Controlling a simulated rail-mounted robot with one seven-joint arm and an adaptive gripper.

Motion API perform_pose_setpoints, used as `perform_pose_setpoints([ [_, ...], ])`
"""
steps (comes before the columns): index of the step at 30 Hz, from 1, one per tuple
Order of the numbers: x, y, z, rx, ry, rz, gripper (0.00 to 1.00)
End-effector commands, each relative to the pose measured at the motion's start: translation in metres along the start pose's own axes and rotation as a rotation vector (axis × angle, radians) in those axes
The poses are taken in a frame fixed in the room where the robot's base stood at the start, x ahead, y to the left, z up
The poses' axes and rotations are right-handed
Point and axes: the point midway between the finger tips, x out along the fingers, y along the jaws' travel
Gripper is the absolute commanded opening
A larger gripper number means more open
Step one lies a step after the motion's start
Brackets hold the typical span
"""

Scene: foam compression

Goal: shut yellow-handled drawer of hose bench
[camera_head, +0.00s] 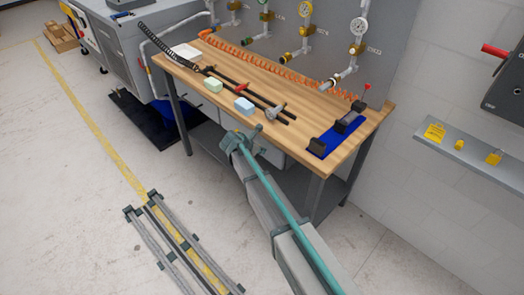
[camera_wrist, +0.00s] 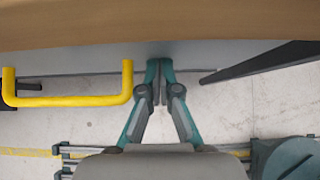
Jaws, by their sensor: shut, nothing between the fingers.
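The yellow handle (camera_wrist: 68,101) shows at the left of the wrist view, a U-shaped bar standing out from a grey drawer front (camera_wrist: 215,55). The front lies under the wooden edge of the hose bench (camera_wrist: 150,22). My gripper (camera_wrist: 158,62) is shut and empty, to the right of the handle and apart from it. Its fingertips are at the grey front; I cannot tell whether they touch it. In the head view my gripper (camera_head: 258,128) is at the bench's front edge, and the yellow handle cannot be made out there. How far the drawer stands out is unclear.
The bench top (camera_head: 225,70) carries a green block (camera_head: 213,85), a light blue block (camera_head: 244,106), black rods and a blue mat (camera_head: 322,147). A dark bench leg (camera_wrist: 260,62) is right of my gripper in the wrist view. Open floor (camera_head: 90,170) lies in front.

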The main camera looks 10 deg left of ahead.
Motion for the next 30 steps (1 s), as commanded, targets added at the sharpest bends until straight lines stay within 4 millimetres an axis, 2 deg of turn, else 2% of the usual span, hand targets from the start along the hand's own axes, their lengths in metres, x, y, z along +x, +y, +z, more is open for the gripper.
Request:
perform_pose_setpoints([
  [1, 0.003, 0.002, 0.007, -0.001, -0.012, 0.003, 0.00],
  [7, 0.002, 0.003, 0.006, 0.000, -0.012, 0.004, 0.00],
  [14, -0.015, -0.001, -0.010, 0.002, -0.009, 0.002, 0.00],
  [18, -0.034, -0.004, -0.025, 0.006, -0.006, -0.001, 0.00],
  [24, -0.077, -0.004, -0.026, 0.008, -0.004, -0.001, 0.00],
  [30, -0.110, -0.004, -0.025, 0.007, -0.004, -0.003, 0.00],
])
